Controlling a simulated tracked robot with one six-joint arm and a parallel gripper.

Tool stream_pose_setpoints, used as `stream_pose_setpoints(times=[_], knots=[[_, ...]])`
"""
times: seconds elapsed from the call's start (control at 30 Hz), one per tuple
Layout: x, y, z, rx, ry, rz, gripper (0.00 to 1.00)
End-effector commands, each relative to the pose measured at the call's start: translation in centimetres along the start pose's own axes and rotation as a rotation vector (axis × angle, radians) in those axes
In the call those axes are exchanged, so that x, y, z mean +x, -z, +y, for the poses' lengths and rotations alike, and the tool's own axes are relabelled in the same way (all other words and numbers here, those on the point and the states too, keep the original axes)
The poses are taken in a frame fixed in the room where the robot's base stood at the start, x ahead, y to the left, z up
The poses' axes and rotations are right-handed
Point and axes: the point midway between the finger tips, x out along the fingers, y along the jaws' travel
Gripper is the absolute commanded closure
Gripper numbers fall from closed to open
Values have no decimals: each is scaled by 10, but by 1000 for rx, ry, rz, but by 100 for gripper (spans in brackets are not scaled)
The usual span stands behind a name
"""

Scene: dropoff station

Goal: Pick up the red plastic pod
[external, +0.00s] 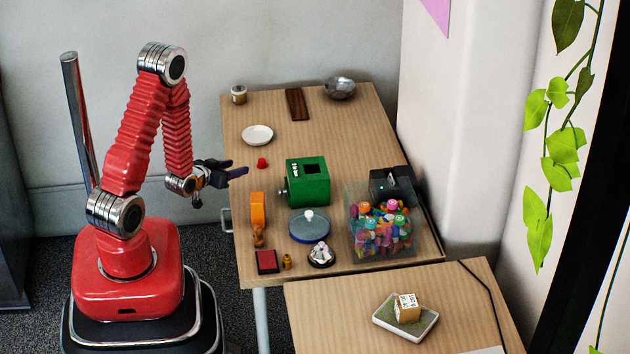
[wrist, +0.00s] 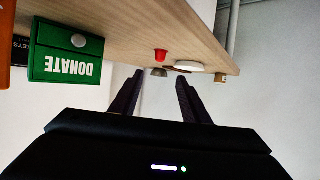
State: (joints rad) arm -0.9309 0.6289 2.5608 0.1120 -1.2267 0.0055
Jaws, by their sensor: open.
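The red plastic pod (external: 262,162) is a small red cup-like piece on the wooden table, left of the green box, in the external view. It also shows in the wrist view (wrist: 160,55), where the picture is upside down, just beyond my fingertips and between them. My gripper (external: 240,172) is at the table's left edge, a short way left of the pod and not touching it. In the wrist view my gripper (wrist: 160,82) has its two dark fingers apart with nothing between them.
The green donation box (external: 320,191) stands right of the pod. The white dish (external: 257,134) lies behind it, with a dark brown slab (external: 296,104) and metal bowl (external: 340,88) farther back. An orange block (external: 257,208) stands nearer the front. The table around the pod is clear.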

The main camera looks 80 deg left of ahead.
Motion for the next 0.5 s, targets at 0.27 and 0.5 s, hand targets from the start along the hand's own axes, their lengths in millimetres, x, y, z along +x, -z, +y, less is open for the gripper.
stream_pose_setpoints(times=[0.27, 0.5], knots=[[6, 0, 0, 0, -1, 0, 58], [38, 0, 1, 0, 0, -1, 58]])
